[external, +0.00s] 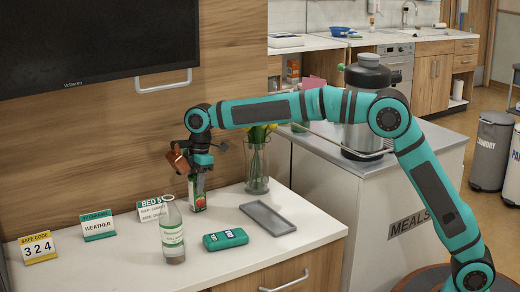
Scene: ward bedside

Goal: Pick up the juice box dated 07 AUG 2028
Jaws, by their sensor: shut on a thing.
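A small juice box (197,196) with dark green and red print stands upright at the back of the white bedside counter (110,268). Its date is too small to read in this view. My gripper (199,174) points down from above and is shut on the upper part of the juice box. The gripper hides the top of the box. I cannot tell whether the base of the box touches the counter or is just clear of it.
A clear bottle (172,238) stands in front of the box, left of a teal device (225,239) and a grey tray (268,218). A flower vase (257,168) is to the right. Signs (98,225) stand at left. A large urn (366,110) stands on the meals cart.

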